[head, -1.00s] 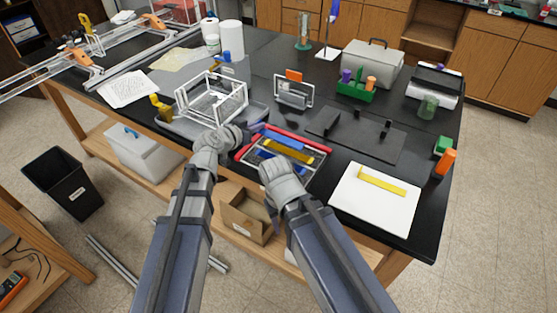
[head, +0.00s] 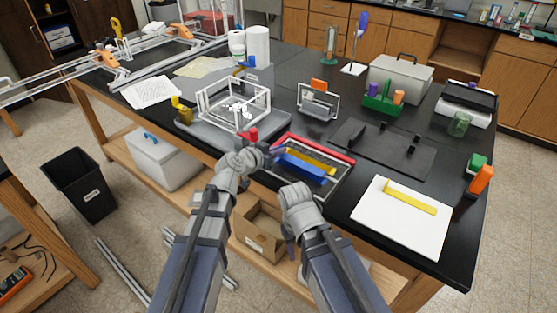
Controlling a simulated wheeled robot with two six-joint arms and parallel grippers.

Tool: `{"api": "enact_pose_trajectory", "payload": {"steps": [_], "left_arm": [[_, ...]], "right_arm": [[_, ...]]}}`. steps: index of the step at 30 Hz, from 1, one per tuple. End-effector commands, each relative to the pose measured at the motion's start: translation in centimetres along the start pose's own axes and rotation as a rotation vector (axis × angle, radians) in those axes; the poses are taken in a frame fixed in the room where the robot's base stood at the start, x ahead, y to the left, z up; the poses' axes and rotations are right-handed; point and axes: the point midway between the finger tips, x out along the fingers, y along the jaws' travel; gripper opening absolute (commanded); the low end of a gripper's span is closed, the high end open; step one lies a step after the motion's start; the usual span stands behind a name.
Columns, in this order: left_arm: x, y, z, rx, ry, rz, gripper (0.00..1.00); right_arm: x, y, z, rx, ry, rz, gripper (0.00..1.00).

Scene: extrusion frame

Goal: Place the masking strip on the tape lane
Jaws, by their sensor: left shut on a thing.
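A flat yellow strip (head: 410,199) lies on a white board (head: 390,224) at the right front of the black table. A shallow tray (head: 341,182) near the front edge has a red bar (head: 318,149), a yellow bar (head: 308,160) and a blue bar (head: 302,170). I cannot tell which piece is the masking strip or which place is the tape lane. My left gripper (head: 262,152) is at the tray's left end, shut on a piece that its fingers mostly hide. A red end (head: 251,135) shows just above it. My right gripper (head: 292,232) hangs before the table edge; its fingers are hardly visible.
A white wire-frame box (head: 232,110) on a grey tray stands behind my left gripper. A dark fixture plate (head: 385,150) with upright posts lies right of the tray. A green caddy (head: 382,103) and a grey case (head: 400,77) stand behind. Orange and green blocks stand at the right edge.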

Motion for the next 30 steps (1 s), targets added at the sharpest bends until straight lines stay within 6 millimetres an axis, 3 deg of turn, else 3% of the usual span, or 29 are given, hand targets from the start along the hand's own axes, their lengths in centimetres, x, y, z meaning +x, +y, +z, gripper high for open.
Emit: {"api": "enact_pose_trajectory", "payload": {"steps": [1, 4, 17, 18, 25, 30], "left_arm": [[0.5, 0.0, 1.2, 0.0, 0.0, 0.0, 0.0], [0.9, 0.0, 2.1, 0.0, 0.0, 0.0, 0.0], [1.0, 0.0, 2.4, 0.0, 0.0, 0.0, 0.0], [1.0, 0.0, 2.4, 0.0, 0.0, 0.0, 0.09], [1.0, 0.0, 2.3, 0.0, 0.0, 0.0, 0.35], [1.0, 0.0, 2.3, 0.0, 0.0, 0.0, 0.36]], "right_arm": [[1.3, -0.1, -0.1, 0.0, 0.0, 0.0, 0.5], [2.3, -0.2, -0.1, 0.0, 0.0, 0.0, 0.5], [2.6, -0.2, -0.1, 0.0, 0.0, 0.0, 0.5], [2.5, -0.2, -0.1, 0.0, 0.0, 0.0, 0.5], [2.5, -0.2, -0.1, 0.0, 0.0, 0.0, 0.5], [2.5, -0.2, -0.1, 0.0, 0.0, 0.0, 0.5]]}}
